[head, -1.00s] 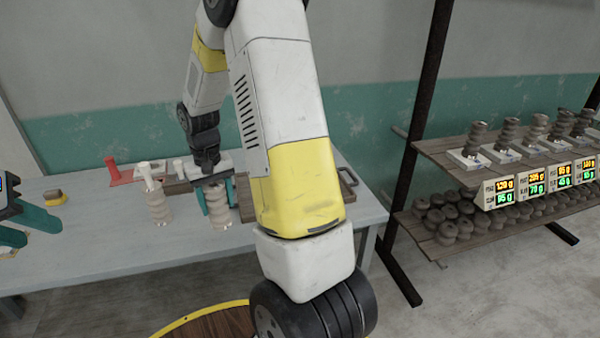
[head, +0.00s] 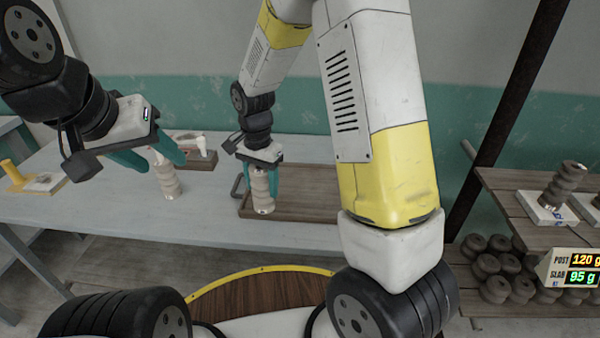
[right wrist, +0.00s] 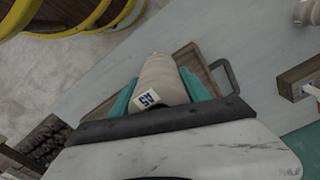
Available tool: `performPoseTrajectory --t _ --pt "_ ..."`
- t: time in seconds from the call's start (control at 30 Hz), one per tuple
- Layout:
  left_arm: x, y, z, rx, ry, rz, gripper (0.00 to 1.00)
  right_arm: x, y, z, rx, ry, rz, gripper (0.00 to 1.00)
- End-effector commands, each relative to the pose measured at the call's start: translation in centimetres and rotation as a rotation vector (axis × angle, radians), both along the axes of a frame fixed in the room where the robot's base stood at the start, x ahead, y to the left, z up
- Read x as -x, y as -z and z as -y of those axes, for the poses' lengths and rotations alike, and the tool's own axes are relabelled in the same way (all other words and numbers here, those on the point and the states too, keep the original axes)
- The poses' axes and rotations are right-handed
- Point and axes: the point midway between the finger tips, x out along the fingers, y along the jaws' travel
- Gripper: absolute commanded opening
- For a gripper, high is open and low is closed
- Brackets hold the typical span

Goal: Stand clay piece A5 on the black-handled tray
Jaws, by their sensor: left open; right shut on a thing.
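My right gripper (head: 261,172) is shut on clay piece A5 (head: 262,190), a pale ribbed column held upright. Its A5 label shows in the right wrist view, where the piece (right wrist: 158,78) sits between the teal fingers. The black-handled tray (head: 318,206) is a flat wooden tray on the table. The held piece appears over its left end, near the dark handle (head: 238,186); I cannot tell if its base touches. My left gripper (head: 150,158) is open. Another pale ribbed clay piece (head: 168,182) stands on the table behind its fingers, apparently not gripped.
A wooden board (head: 200,163) with white pieces lies behind the left gripper. A yellow-handled item (head: 12,174) lies at the table's left. A shelf (head: 510,222) at right holds dark clay pieces and a display (head: 578,270). The table front (head: 110,210) is clear.

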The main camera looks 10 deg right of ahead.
Motion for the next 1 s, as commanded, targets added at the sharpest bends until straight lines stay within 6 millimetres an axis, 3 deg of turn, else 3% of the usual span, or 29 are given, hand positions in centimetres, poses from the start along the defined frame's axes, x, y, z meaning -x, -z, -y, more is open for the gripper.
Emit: performPoseTrajectory --t 0.17,0.6,0.87,1.0 --pt "0.0 0.0 0.0 0.000 0.000 0.000 0.50 -1.4 0.3 2.7 0.000 0.024 0.001 0.00" --pt "0.0 0.0 0.0 0.000 0.000 0.000 0.50 -6.2 1.2 12.3 0.001 0.020 0.003 0.00" --pt "0.0 0.0 0.0 0.000 0.000 0.000 0.50 -7.1 1.6 14.0 0.001 0.013 0.001 0.00" --pt "0.0 0.0 0.0 0.000 0.000 0.000 0.50 -7.0 3.1 14.0 0.001 0.013 -0.002 0.00"
